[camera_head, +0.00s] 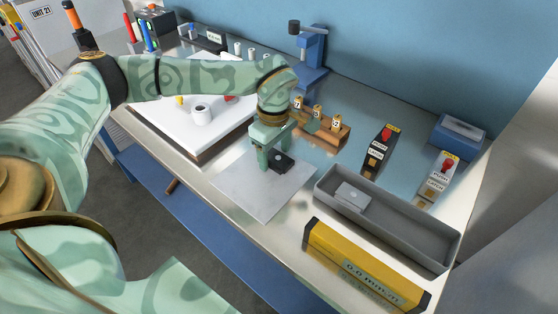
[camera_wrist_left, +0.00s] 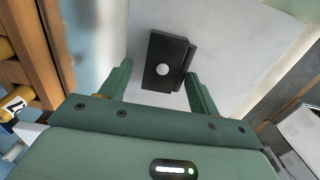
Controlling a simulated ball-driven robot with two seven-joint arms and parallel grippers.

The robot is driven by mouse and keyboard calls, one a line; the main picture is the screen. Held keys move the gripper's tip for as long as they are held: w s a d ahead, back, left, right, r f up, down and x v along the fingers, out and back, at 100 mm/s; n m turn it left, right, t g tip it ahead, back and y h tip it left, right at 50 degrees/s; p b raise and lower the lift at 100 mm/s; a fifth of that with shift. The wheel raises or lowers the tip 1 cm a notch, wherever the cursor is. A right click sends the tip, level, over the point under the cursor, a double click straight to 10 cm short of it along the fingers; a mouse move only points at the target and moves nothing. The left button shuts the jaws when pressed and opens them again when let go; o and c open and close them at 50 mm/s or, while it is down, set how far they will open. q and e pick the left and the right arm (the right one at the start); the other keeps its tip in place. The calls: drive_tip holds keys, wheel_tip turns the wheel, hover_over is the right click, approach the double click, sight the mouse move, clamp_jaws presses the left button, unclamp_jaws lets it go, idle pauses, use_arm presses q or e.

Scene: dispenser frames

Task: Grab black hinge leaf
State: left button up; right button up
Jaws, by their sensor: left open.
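The black hinge leaf (camera_head: 281,163) lies on a white sheet (camera_head: 247,192) on the table. In the left wrist view the hinge leaf (camera_wrist_left: 160,77) is a dark plate with a pale round spot, and it lies just beyond and between the fingertips. My left gripper (camera_head: 270,162) points down at the leaf from above. In the left wrist view the gripper (camera_wrist_left: 158,78) shows its two green fingers apart, with nothing held. I cannot tell the exact height of the fingertips over the sheet. My right gripper is out of view.
A grey tray (camera_head: 425,228) with a light metal plate (camera_head: 352,195) in it stands to the right. A yellow level-like box (camera_head: 365,270) lies at the front. A wooden block with numbered pieces (camera_head: 325,129) and a blue stand (camera_head: 311,60) are behind the gripper.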

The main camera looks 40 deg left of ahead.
use_arm(q)
drive_tip(key=shift+r, duration=0.1)
drive_tip(key=c, duration=1.1)
drive_tip(key=shift+r, duration=0.1)
